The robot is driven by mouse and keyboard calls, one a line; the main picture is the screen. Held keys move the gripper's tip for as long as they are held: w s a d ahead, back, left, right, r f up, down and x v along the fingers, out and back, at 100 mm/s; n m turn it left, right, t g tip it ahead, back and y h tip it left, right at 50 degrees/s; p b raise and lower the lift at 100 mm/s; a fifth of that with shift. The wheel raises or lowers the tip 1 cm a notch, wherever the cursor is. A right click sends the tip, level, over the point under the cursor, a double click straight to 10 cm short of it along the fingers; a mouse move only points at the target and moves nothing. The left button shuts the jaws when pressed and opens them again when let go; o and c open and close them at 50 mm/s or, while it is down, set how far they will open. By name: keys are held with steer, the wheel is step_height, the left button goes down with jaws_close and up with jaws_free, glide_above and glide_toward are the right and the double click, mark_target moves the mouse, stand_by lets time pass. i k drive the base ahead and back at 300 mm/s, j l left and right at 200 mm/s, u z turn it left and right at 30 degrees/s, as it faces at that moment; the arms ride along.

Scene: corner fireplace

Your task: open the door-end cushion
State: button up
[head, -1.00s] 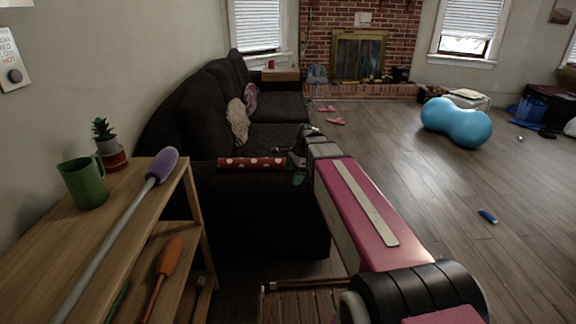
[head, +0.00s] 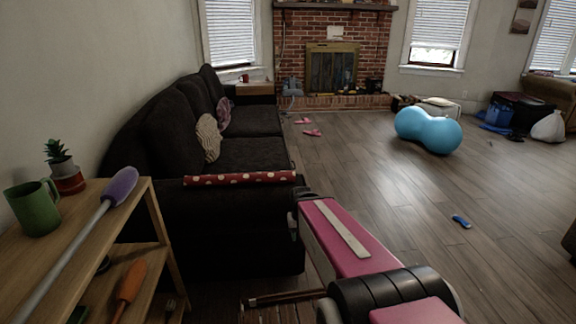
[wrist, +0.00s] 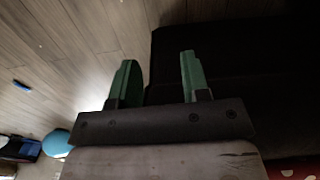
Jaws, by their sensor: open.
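The dark sofa (head: 220,225) stands along the left wall, with a near seat cushion (head: 245,154) and a far seat cushion (head: 255,121) lying flat. No door is in view, so I cannot tell which is the door-end one. My gripper is hidden in the head view, low at the right front corner of the near sofa arm. In the wrist view my gripper (wrist: 158,80) has two green fingers spread apart with nothing between them. The dark sofa side fills the right of that view, and wood floor the left.
A red dotted roll (head: 240,179) lies across the near sofa arm. Patterned pillows (head: 208,137) lean on the backrest. A wooden shelf (head: 150,215) with a green mug (head: 36,208) and a purple duster (head: 120,187) stands at left.

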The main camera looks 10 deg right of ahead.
mark_target(240, 154)
steer(key=i+l+u, duration=0.3)
steer(key=l, duration=1)
steer(key=l+u, duration=0.3)
steer(key=l, duration=1)
steer(key=i+l+u, duration=0.1)
steer(key=l+u, duration=0.25)
steer(key=l, duration=0.85)
steer(key=i+l+u, duration=0.1)
steer(key=i+l, duration=0.35)
